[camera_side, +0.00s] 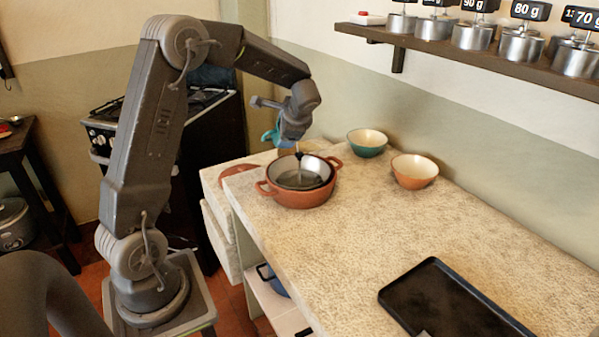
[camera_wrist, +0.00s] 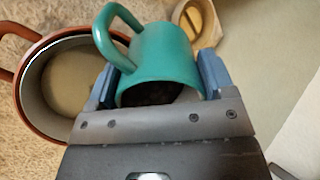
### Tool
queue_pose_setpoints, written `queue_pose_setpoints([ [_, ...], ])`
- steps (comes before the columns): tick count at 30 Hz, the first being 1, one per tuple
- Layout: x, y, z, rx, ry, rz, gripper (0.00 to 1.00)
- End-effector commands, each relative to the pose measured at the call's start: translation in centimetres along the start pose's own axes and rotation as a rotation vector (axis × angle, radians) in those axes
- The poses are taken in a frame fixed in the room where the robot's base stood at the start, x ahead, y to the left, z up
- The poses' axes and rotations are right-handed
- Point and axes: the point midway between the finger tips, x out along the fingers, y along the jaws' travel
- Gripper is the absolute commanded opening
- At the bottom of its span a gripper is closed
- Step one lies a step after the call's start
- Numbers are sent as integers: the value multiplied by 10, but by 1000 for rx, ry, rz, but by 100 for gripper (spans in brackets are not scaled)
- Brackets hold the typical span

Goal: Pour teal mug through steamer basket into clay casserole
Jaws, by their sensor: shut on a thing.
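The teal mug (camera_wrist: 165,55) is between the blue fingers of my gripper (camera_wrist: 157,82), which is shut on it. Its handle points up and left in the wrist view, and its opening shows something dark inside. In the side view the mug (camera_side: 269,137) is partly hidden by my gripper (camera_side: 287,135), above the counter's far end. The clay casserole (camera_side: 296,201) stands on the counter just below my gripper. A grey, round insert, seemingly the steamer basket (camera_side: 312,165), sits within its rim. A thin pale line runs down from my gripper into it. The casserole (camera_wrist: 25,115) also shows in the wrist view.
A teal bowl (camera_side: 367,143) and an orange bowl (camera_side: 414,171) stand right of the casserole. A black tray (camera_side: 445,300) lies at the counter's front. The counter between is clear. A wall shelf (camera_side: 480,58) with several metal pots and weight labels hangs at upper right.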

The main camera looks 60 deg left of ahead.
Motion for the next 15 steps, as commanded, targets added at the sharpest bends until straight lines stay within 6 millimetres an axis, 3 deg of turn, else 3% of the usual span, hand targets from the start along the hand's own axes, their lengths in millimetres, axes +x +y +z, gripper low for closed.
queue_pose_setpoints([
  [15,-7,-4,2,-1,-18,-46,39],
])
